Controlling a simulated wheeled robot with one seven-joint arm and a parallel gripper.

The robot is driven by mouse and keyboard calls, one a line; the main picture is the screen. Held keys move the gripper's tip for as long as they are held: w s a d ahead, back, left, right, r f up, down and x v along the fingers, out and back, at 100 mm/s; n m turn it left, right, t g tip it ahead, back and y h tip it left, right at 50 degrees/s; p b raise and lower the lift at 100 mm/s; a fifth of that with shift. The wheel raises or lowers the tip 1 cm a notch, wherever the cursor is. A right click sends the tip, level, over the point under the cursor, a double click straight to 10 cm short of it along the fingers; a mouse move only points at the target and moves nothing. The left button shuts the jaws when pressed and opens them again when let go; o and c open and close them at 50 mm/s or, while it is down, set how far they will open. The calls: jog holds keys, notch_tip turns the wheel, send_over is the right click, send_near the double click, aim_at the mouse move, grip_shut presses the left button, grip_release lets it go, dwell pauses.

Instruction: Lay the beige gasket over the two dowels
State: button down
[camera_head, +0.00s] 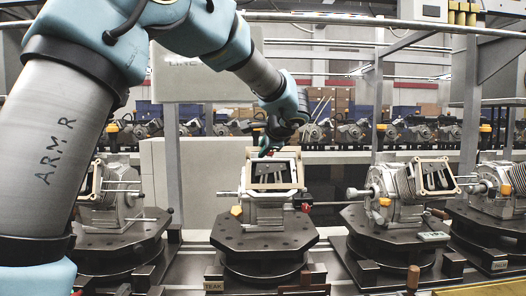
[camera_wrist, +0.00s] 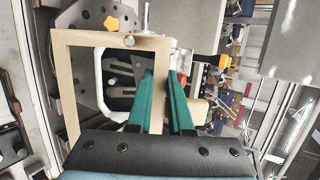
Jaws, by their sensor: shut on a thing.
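The beige gasket (camera_head: 249,172) is a rectangular frame in front of the open face of the middle housing (camera_head: 264,214) in the head view. In the wrist view the gasket (camera_wrist: 66,80) is large, and the white housing rim (camera_wrist: 99,65) shows inside it, offset from the frame. My gripper (camera_wrist: 166,84) is shut on the gasket's right side, with green fingers on both sides of it. In the head view my gripper (camera_head: 268,150) is at the gasket's top. A round silver pin end (camera_wrist: 129,40), perhaps a dowel, shows at the gasket's upper bar. I cannot make out a second dowel.
The housing stands on a dark round fixture (camera_head: 264,240). Similar housings stand at left (camera_head: 112,205) and right (camera_head: 395,195) on their own fixtures. A red-tipped part (camera_head: 305,207) and a yellow knob (camera_head: 236,211) stick out beside the middle housing.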

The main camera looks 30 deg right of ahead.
jog(key=shift+d+b+x, duration=0.2)
jog(key=shift+x, duration=0.8)
jog(key=shift+d+b+x, duration=0.2)
jog(key=shift+d+x, duration=0.05)
jog(key=shift+x, duration=0.75)
jog(key=shift+d+b+x, duration=0.2)
jog(key=shift+x, duration=0.8)
jog(key=shift+s+f, duration=0.1)
jog(key=shift+s, duration=0.1)
